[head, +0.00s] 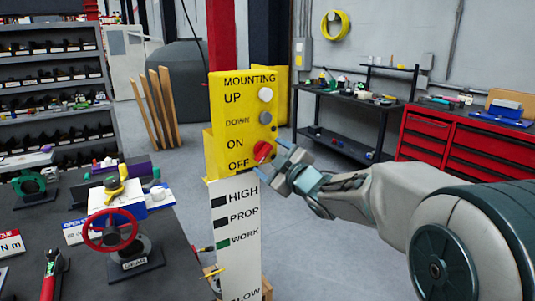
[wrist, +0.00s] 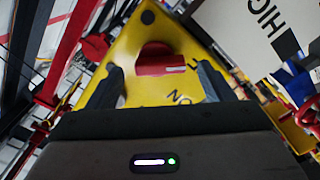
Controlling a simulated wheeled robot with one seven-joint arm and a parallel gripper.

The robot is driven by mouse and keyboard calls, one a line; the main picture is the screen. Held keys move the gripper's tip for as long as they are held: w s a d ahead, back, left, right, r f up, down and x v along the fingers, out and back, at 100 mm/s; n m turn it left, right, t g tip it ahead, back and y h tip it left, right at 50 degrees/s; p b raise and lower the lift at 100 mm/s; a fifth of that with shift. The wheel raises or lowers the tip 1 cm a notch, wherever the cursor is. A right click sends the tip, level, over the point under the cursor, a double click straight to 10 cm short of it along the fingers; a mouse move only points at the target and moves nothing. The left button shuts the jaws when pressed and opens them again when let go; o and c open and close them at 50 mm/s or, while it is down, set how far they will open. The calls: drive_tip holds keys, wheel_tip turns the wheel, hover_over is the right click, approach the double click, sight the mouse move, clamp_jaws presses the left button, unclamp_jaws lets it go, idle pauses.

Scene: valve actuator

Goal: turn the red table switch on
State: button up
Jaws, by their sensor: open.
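The red switch (head: 263,151) is a round knob on the right side of a yellow control panel (head: 229,107), beside the ON and OFF labels. My gripper (head: 283,157) is just to the right of the knob, fingers pointing at it. In the wrist view, the red knob (wrist: 158,60), with a pale line on it, sits ahead between the two open fingers (wrist: 160,78). A gap shows on each side; I see no grip on it. Part of the ON lettering shows near the right finger. I cannot tell the knob's setting for certain.
A white knob (head: 265,94) and a darker button (head: 265,117) sit above the switch. A white board (head: 236,235) is below the panel. A dark table (head: 170,265) with a red handwheel valve (head: 110,230) stands left. Red drawers (head: 420,140) stand behind my arm.

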sight(263, 152)
drive_tip(key=shift+x, duration=1.4)
drive_tip(key=c, duration=1)
